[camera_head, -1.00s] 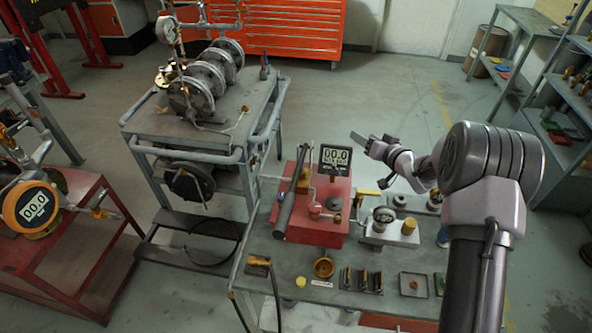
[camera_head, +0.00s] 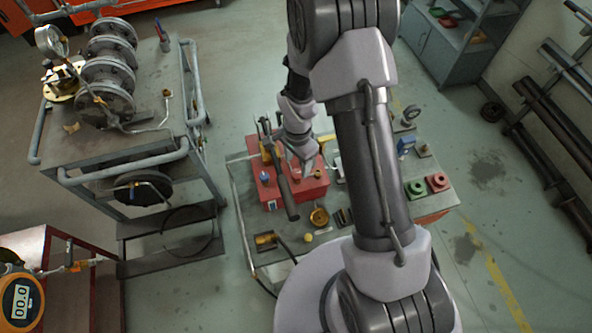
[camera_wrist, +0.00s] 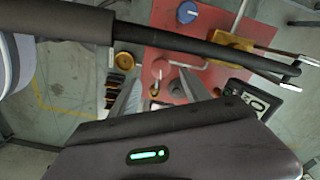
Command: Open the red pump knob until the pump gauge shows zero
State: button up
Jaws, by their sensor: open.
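The red pump (camera_head: 315,188) stands on the grey table, with its long dark lever (camera_head: 285,190) on the left side. My gripper (camera_head: 305,165) is above the pump box. In the wrist view the red pump top (camera_wrist: 270,60) lies under my open gripper (camera_wrist: 158,88). The pump gauge (camera_wrist: 258,98) is at the right, partly hidden, with a "0" visible. The dark lever (camera_wrist: 200,45) crosses above the fingers.
A cart (camera_head: 115,160) with flanged pipework stands left of the table. An orange gauge (camera_head: 18,300) at lower left reads 00.0.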

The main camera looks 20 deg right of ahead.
aim_at(297, 173)
notch_tip(297, 173, down, 5)
jog(key=shift+f, duration=0.2)
